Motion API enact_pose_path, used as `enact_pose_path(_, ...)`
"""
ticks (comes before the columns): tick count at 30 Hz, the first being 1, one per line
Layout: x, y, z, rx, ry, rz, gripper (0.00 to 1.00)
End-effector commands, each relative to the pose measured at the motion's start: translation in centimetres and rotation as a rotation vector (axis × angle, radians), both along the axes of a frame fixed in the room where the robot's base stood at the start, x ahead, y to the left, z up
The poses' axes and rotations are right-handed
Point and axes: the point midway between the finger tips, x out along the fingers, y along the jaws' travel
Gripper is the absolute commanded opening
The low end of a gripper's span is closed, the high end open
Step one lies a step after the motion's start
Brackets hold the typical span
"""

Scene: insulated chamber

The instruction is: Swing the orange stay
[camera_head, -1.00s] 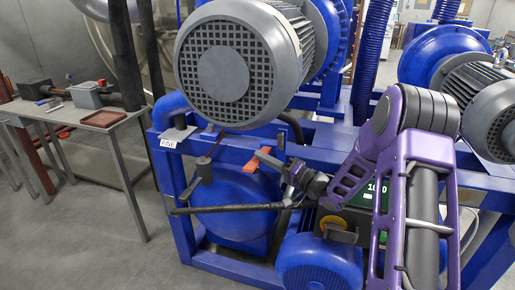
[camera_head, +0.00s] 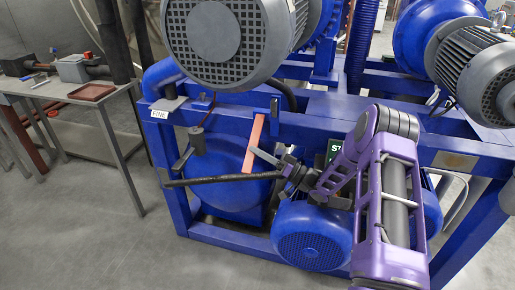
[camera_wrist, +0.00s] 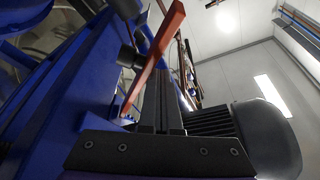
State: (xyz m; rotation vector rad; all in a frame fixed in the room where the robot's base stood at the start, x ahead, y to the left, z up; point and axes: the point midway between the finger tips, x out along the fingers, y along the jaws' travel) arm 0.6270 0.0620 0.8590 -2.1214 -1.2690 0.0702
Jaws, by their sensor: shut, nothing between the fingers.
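The orange stay (camera_head: 253,144) is a flat bar on the blue frame, standing near upright and leaning slightly in the head view. In the wrist view the orange stay (camera_wrist: 154,58) runs diagonally across, by the fingertips. My gripper (camera_head: 253,152) is shut, with nothing between its fingers. Its tips are right beside the stay's lower half, on its right side; I cannot tell whether they touch. The shut fingers of my gripper (camera_wrist: 159,78) also show in the wrist view.
A blue rounded tank (camera_head: 222,165) and a black pipe (camera_head: 220,181) lie close to the gripper. A blue motor (camera_head: 312,236) is below, a large grey motor (camera_head: 225,40) above. A side table (camera_head: 115,103) stands left; the floor between is clear.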

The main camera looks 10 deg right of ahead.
Motion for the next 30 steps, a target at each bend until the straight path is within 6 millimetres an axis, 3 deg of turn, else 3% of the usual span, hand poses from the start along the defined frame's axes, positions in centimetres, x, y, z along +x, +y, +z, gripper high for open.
enact_pose_path(10, 0.54, -0.20, -0.99, 0.000, 0.001, 0.001, 0.00)
enact_pose_path(30, 0.62, 0.03, -0.79, 0.000, 0.002, 0.000, 0.00)
